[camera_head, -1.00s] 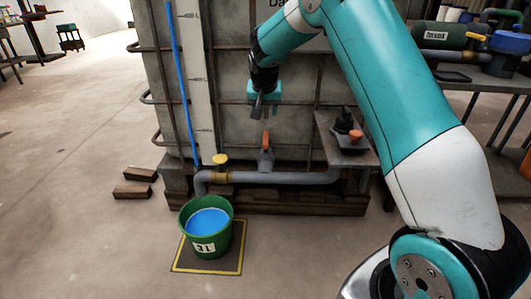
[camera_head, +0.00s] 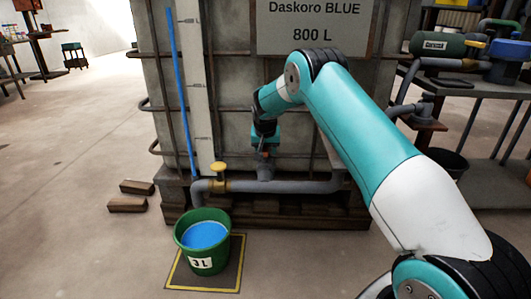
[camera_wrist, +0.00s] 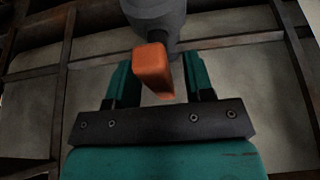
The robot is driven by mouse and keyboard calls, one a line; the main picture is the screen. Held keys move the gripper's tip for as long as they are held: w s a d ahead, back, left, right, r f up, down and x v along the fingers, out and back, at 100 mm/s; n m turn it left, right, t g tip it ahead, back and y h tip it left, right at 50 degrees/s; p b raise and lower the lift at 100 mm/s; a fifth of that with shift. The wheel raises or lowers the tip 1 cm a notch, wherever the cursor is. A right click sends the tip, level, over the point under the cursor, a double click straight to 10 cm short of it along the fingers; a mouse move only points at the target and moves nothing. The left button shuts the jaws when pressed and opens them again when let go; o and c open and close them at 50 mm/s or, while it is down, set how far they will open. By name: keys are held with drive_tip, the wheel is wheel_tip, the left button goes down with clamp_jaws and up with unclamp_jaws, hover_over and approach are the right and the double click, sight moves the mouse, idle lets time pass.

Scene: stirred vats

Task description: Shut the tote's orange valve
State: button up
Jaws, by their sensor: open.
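The tote (camera_head: 230,110) is a large pale caged tank labelled Daskoro BLUE, 800 L. In the wrist view its orange valve handle (camera_wrist: 153,66) sits between the two teal fingers of my gripper (camera_wrist: 160,75), below a grey valve body (camera_wrist: 155,15). My gripper is open, with a gap visible beside the handle. In the head view my gripper (camera_head: 264,151) is at the valve on the tote's front and hides most of the orange handle. The grey valve body (camera_head: 265,173) shows just below it.
A grey outlet pipe (camera_head: 290,187) runs along the tote's base, with a yellow-handled valve (camera_head: 219,170) at left. A green bucket of blue liquid (camera_head: 203,242) stands on a yellow-edged mat (camera_head: 226,275). Wooden blocks (camera_head: 127,204) lie on the floor at left.

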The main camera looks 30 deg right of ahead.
clamp_jaws()
